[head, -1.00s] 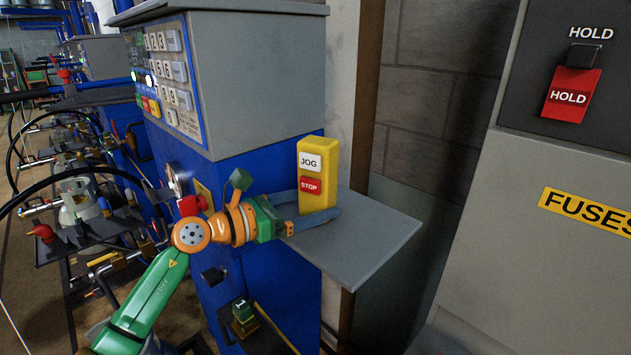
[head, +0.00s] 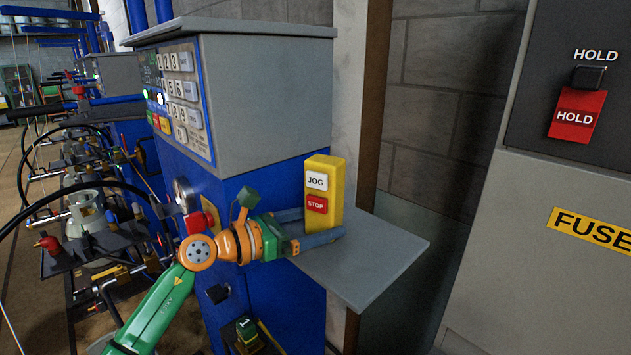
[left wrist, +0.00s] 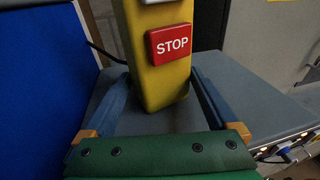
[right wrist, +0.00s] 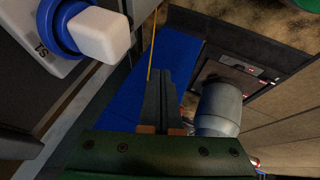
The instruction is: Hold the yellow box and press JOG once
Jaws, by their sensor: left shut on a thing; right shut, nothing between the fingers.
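The yellow box (head: 337,190) stands upright on a grey shelf (head: 375,262) in the head view. Its white JOG button (head: 317,181) is above its red STOP button (head: 317,204). My left gripper (head: 322,226) is shut on the lower part of the box, with one finger on each side. In the left wrist view the box (left wrist: 160,85) stands between the fingers, STOP (left wrist: 171,43) faces the camera, and JOG is mostly cut off at the top. My right gripper (right wrist: 160,80) is shut and empty in the right wrist view; the head view does not show it.
A grey and blue cabinet with a keypad (head: 180,95) stands left of the box. A grey panel with a red HOLD flap (head: 577,115) is at the right. In the right wrist view a white button with a blue ring (right wrist: 95,35) is at upper left, and a grey cylinder (right wrist: 218,108) is beside the fingers.

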